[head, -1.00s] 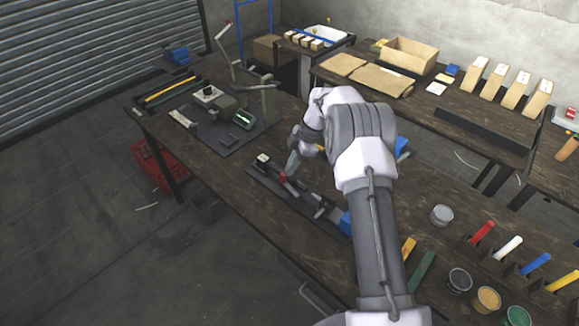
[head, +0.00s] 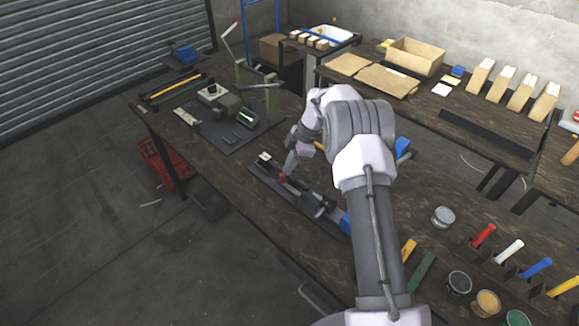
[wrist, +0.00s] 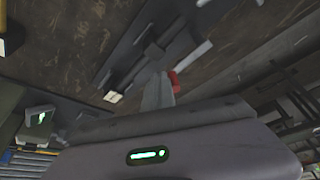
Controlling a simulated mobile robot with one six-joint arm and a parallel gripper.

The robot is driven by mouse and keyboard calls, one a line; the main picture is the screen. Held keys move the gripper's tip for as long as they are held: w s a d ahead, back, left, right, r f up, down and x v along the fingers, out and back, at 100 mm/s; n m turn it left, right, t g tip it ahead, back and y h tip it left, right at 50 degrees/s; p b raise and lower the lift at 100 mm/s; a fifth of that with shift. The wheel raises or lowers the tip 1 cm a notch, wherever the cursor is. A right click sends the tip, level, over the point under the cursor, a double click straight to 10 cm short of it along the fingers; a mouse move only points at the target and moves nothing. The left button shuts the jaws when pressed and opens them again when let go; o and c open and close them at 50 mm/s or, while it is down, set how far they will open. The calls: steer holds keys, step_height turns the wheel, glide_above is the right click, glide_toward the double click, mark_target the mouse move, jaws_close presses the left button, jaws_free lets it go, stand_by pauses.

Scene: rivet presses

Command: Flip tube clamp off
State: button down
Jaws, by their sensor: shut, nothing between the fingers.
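The tube clamp is on a dark narrow fixture plate (head: 267,183) lying on the near part of the wooden bench. It has a small red-tipped lever (head: 282,178), and the red tip also shows in the wrist view (wrist: 174,81). My gripper (head: 289,169) is shut and empty, pointing down with its tips right beside the red tip. In the wrist view the gripper fingers (wrist: 158,92) are together and lie just left of the red tip. I cannot tell whether they touch it. My arm hides part of the bench behind the clamp.
A press station with a small green-lit display (head: 248,118) stands further back on the bench. Several cups and coloured-handled tools, including a red one (head: 484,235), stand at the right. Bare bench lies left of the fixture.

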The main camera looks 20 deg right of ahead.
steer(key=shift+a, duration=0.15)
steer(key=shift+r, duration=0.45)
steer(key=p+v, duration=0.5)
steer(key=v, duration=1.1)
steer(key=shift+d+r, duration=0.2)
steer(key=shift+d, duration=0.2)
